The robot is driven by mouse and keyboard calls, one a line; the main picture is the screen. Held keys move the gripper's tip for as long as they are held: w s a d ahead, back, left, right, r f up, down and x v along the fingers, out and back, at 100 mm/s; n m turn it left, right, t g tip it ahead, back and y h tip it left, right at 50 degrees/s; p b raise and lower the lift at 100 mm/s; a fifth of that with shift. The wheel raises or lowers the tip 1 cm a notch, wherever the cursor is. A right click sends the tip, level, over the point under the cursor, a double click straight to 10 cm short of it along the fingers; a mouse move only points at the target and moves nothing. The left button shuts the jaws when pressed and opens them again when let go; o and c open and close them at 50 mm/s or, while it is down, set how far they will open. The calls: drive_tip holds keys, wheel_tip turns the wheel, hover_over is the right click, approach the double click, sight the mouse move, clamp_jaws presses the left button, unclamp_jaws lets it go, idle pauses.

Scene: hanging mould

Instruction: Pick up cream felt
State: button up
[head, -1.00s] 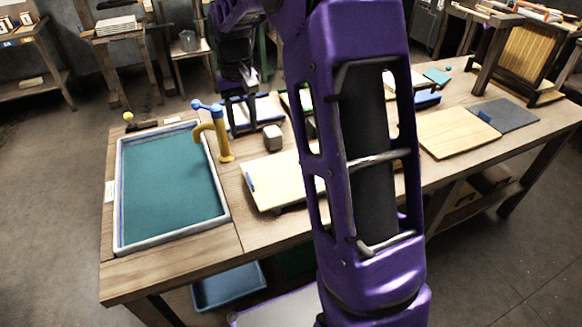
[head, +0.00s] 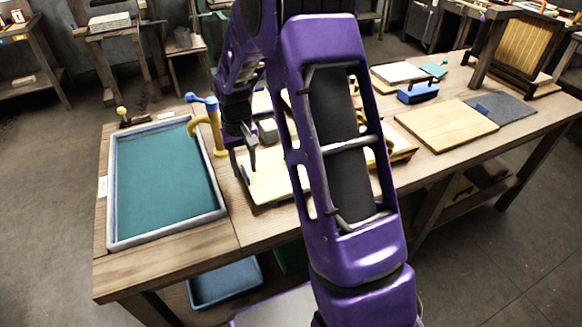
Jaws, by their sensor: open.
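A flat cream sheet, which looks like the cream felt (head: 272,186), lies on the wooden table left of my arm's large purple link. My arm hides its right part. A small blue tab shows at its left edge. My gripper (head: 244,172) points down over the sheet's left edge, close to the blue tab. The jaws are open, with nothing seen between them. I cannot tell whether the fingertips touch the sheet.
A blue-green vat (head: 160,190) with a grey rim is on the left. A yellow post with a blue handle (head: 207,120) stands at its edge. A grey block (head: 268,130) sits behind the sheet. A pale board (head: 445,125) and grey felt (head: 510,108) lie right.

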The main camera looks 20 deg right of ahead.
drive_tip(key=shift+f, duration=0.7)
clamp_jaws()
drive_tip(key=shift+r, duration=0.15)
